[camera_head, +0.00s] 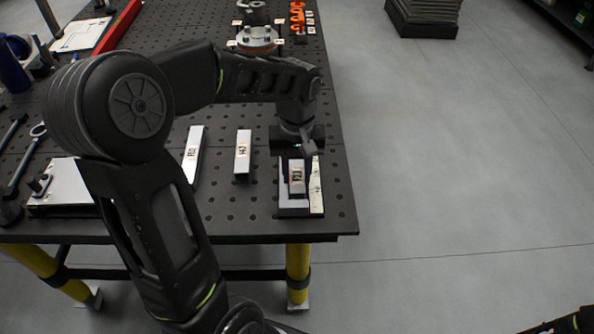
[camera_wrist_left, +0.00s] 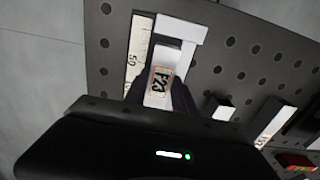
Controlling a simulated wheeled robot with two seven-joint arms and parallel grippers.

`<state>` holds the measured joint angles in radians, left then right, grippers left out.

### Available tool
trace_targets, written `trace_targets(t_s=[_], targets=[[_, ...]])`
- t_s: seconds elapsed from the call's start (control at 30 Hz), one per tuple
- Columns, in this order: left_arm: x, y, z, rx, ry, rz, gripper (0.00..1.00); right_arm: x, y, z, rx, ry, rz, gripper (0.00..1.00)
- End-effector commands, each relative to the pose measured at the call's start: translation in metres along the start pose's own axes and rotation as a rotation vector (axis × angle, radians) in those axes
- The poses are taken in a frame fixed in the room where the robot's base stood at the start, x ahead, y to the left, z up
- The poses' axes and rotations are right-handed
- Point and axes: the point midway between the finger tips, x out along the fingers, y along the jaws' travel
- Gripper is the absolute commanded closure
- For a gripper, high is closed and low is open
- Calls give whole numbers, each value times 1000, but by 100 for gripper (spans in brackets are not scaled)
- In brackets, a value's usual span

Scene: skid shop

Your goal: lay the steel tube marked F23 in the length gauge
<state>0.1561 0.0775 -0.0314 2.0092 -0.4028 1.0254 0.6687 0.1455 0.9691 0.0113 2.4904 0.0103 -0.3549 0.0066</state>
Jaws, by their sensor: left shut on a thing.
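The steel tube marked F23 (camera_head: 296,180) is at the near right of the dark perforated table, in my left gripper (camera_head: 299,166). Its F23 label also shows in the left wrist view (camera_wrist_left: 161,82), between the two dark fingers (camera_wrist_left: 157,92). The gripper is shut on the tube. The length gauge (camera_head: 316,196) lies under and around the tube, with its scale strip beside it; the scale and white end also show in the left wrist view (camera_wrist_left: 141,50). I cannot tell whether the tube touches the gauge bed. My right gripper is not in view.
Two other labelled tubes, one (camera_head: 193,150) and another (camera_head: 243,152), lie left of the gauge. A flanged part (camera_head: 257,38) and orange hooks (camera_head: 297,16) are at the back. The table (camera_head: 335,165) ends just right of the gauge, with open floor beyond.

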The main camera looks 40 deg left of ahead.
Motion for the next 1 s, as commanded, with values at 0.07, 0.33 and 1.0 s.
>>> trace_targets(t_s=[0.07,0.33,1.0], targets=[[-1,0,0,0,1,0,100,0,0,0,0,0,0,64],[-1,0,0,0,1,0,47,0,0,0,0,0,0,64],[-2,0,0,0,0,0,32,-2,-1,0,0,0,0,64]])
